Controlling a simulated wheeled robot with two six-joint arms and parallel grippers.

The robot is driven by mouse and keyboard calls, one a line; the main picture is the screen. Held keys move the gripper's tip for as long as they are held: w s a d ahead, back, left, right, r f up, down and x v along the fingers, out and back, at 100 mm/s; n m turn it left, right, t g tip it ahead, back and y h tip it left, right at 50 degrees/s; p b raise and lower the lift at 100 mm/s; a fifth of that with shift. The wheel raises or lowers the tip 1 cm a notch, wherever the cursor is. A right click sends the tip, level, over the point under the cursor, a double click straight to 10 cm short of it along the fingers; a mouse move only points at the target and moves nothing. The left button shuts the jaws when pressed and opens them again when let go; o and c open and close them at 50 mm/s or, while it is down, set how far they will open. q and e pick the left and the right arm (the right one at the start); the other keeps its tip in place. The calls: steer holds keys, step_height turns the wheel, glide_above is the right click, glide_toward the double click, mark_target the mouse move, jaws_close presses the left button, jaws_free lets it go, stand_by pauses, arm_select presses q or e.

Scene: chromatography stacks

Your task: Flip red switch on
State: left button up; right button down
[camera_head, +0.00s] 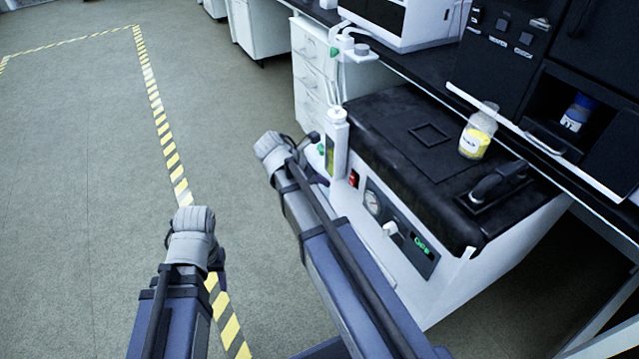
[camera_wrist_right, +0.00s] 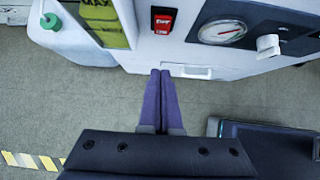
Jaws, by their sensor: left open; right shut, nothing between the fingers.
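The red switch (camera_head: 353,179) sits in a black frame on the white front panel of the pump-like unit (camera_head: 400,285), left of the round gauge (camera_head: 372,203). In the right wrist view the red switch (camera_wrist_right: 163,21) is at the top centre. I cannot tell which way it is tipped. My right gripper (camera_wrist_right: 160,72) is shut and empty, its purple fingers pointing at the panel below the switch, apart from the switch. In the head view it is mostly hidden behind my right wrist. My left gripper (camera_head: 222,283) is open, mostly hidden by its wrist, well left of the unit.
A white knob (camera_head: 390,228) and a green display (camera_head: 421,243) sit right of the gauge. A clear container with yellow liquid (camera_head: 331,160) stands left of the switch. The floor at left is clear.

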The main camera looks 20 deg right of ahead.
mark_target(352, 180)
steer(key=d+f+b, duration=0.3)
steer(key=d+f, duration=0.1)
steer(key=d, duration=0.3)
steer(key=shift+w+f+b, duration=0.3)
steer(key=shift+f, duration=0.1)
steer(key=shift+d, duration=0.1)
steer(key=shift+d+f, duration=0.15)
steer(key=shift+d, duration=0.2)
